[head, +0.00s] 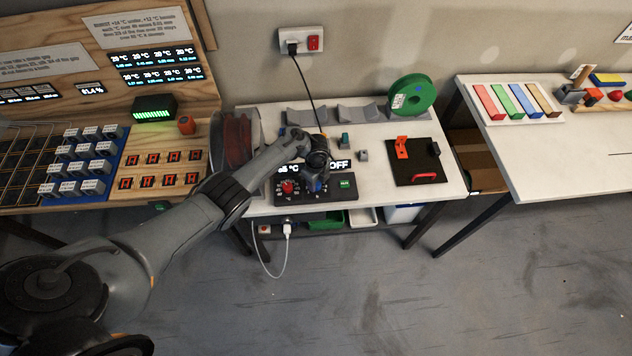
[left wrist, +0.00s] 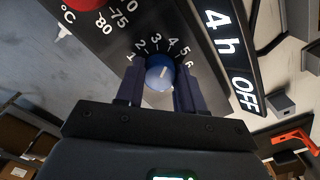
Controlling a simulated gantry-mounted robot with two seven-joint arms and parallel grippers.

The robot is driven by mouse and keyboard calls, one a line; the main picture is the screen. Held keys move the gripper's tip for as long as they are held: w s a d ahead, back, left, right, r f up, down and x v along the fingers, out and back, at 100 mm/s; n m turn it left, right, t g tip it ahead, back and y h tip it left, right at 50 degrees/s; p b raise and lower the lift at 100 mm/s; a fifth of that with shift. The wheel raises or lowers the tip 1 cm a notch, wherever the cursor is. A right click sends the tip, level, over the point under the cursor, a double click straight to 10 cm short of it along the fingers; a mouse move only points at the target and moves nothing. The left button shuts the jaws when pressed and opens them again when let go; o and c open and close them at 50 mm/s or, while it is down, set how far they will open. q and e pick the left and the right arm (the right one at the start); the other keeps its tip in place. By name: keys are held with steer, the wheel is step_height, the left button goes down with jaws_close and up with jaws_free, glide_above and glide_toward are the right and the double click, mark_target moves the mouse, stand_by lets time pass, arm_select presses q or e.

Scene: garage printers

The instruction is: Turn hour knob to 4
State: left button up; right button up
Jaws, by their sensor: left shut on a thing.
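The blue hour knob (left wrist: 159,72) sits on the dark control panel (head: 335,189), inside a printed scale from 1 to 6 in the left wrist view. A pale mark on its face points up and slightly right, around the 4. My left gripper (left wrist: 157,88) is shut on the knob, one finger on each side. The display (left wrist: 232,60) beside the scale reads "4 h" and "OFF". In the head view my left gripper (head: 316,180) hides most of the knob and part of the display. My right gripper is not in view.
The red temperature knob (head: 288,187) is left of the blue knob, and a green button (head: 345,183) is to the right. A green spool (head: 411,95) and a black plate with orange and red parts (head: 420,163) share the white table.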

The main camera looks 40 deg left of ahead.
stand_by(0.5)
arm_select(q)
steer(key=o, duration=1)
steer(key=shift+o, duration=0.2)
steer(key=shift+r, duration=0.1)
steer(key=shift+r, duration=0.2)
step_height(320, 180, up, 10)
steer(key=p, duration=0.4)
steer(key=shift+r+p, duration=0.15)
steer(key=shift+p, duration=0.15)
